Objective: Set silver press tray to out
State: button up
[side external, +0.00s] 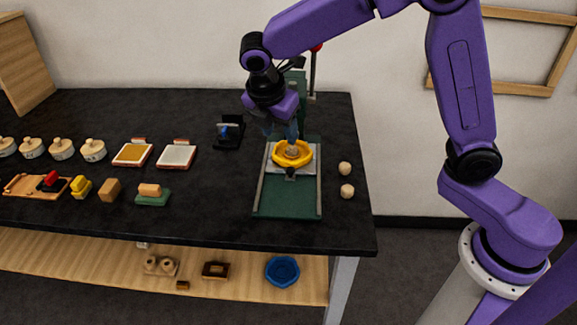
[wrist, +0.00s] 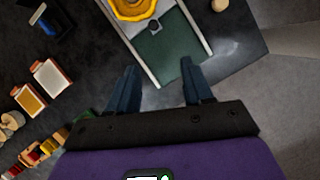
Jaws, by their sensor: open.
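The silver press tray (side external: 311,157) sits at the back part of the green press base (side external: 287,198), between two rails. A yellow dish-like piece (side external: 293,153) rests on the tray, and a small dark knob (side external: 290,173) is at its front edge. The wrist view shows the knob (wrist: 154,27) and the yellow piece (wrist: 137,8) at the top, cut by the frame. My gripper (side external: 281,131) is open and empty, above the back of the press. Its fingers (wrist: 159,70) are spread in the wrist view. Its height over the tray is hard to tell.
The green press column (side external: 297,85) with a red-tipped lever stands behind my gripper. A dark stand (side external: 229,132), framed pads (side external: 176,155) and stamps are to the left. The base's front half is bare.

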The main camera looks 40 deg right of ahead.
jog(key=w, duration=0.2)
send_near(290, 170)
jog(key=shift+n, duration=0.3)
jog(key=x, duration=0.8)
jog(key=shift+w+f, duration=0.1)
jog(key=shift+w, duration=0.05)
grip_shut()
